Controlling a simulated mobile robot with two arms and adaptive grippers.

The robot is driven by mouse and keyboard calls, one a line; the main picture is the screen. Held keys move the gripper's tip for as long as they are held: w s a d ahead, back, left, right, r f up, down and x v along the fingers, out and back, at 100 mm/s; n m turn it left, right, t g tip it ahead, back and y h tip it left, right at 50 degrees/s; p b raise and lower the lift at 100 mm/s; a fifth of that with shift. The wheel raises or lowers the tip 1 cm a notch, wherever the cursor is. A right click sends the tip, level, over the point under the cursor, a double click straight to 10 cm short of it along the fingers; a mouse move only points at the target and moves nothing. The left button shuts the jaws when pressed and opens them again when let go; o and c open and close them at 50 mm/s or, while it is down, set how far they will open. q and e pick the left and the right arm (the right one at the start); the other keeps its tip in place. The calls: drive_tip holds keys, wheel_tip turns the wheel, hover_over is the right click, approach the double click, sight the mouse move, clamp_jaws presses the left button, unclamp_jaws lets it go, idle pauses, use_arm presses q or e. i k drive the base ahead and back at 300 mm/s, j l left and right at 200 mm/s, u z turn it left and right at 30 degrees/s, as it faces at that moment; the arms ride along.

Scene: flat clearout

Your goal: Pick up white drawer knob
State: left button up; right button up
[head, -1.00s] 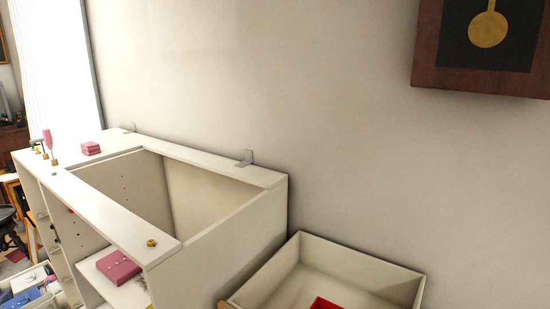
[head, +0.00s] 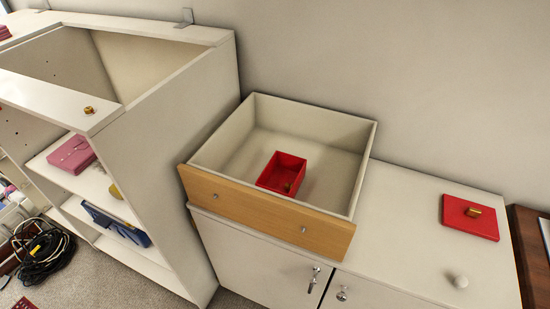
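A small round white drawer knob (head: 461,282) rests on the white cabinet top (head: 408,215) at the lower right of the head view. It stands apart from other things, in front of a red lid-like piece (head: 470,218) that has a small gold block on it. Neither of my grippers shows in the head view.
A drawer (head: 265,212) with a wooden front stands on the cabinet, left of the knob, with a red box (head: 282,172) inside. An open-topped white shelf unit (head: 165,140) stands at left. A black cable coil (head: 42,254) lies at lower left.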

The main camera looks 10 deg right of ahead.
sight(461, 281)
drive_tip(key=z, duration=2.1)
